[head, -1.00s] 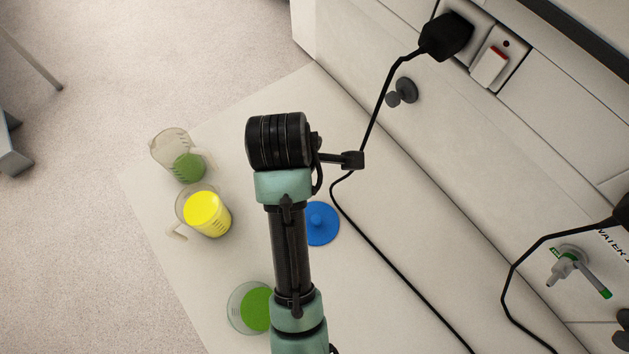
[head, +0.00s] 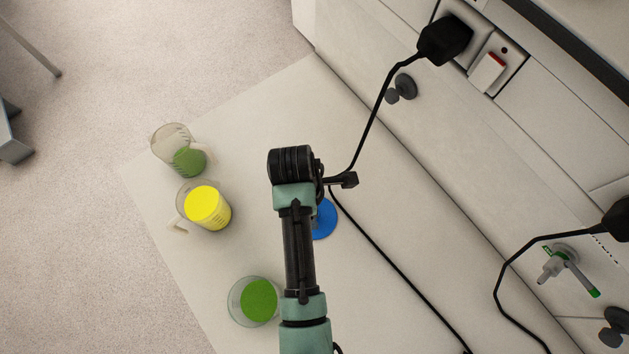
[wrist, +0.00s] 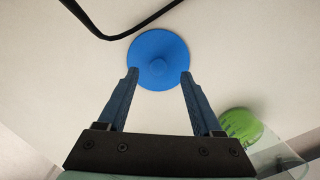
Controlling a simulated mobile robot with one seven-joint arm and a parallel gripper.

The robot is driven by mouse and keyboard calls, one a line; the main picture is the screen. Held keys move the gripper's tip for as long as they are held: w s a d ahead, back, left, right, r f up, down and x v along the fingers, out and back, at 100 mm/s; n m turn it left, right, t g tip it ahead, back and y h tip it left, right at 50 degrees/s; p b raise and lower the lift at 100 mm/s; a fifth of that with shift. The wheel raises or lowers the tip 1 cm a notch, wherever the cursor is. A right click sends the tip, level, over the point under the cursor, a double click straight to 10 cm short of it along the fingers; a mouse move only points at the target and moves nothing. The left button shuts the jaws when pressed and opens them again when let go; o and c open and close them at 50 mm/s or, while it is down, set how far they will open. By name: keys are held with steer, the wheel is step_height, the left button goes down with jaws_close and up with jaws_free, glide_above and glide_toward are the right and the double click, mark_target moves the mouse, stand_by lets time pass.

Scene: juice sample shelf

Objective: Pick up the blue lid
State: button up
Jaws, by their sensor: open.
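The blue lid (wrist: 157,50) is a round disc with a small central knob, lying flat on the white bench. In the head view the blue lid (head: 325,221) is partly hidden behind my arm. In the wrist view my gripper (wrist: 159,75) is open, its two fingers spread, with the tips overlapping the near edge of the lid on either side of the knob. Nothing is between the fingers. I cannot tell the height of the fingertips above the lid. In the head view the fingers are hidden by my arm.
A yellow-filled jug (head: 207,207) and two green-filled containers, one farther off (head: 188,160) and one nearer (head: 259,300), stand left of my arm. The near green one also shows in the wrist view (wrist: 240,124). A black cable (head: 400,283) runs close past the lid. Wall sockets are at right.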

mark_target(327, 219)
steer(key=shift+w+d+f, duration=0.1)
steer(key=shift+w+f, duration=0.05)
steer(key=shift+f, duration=1.6)
jaws_close()
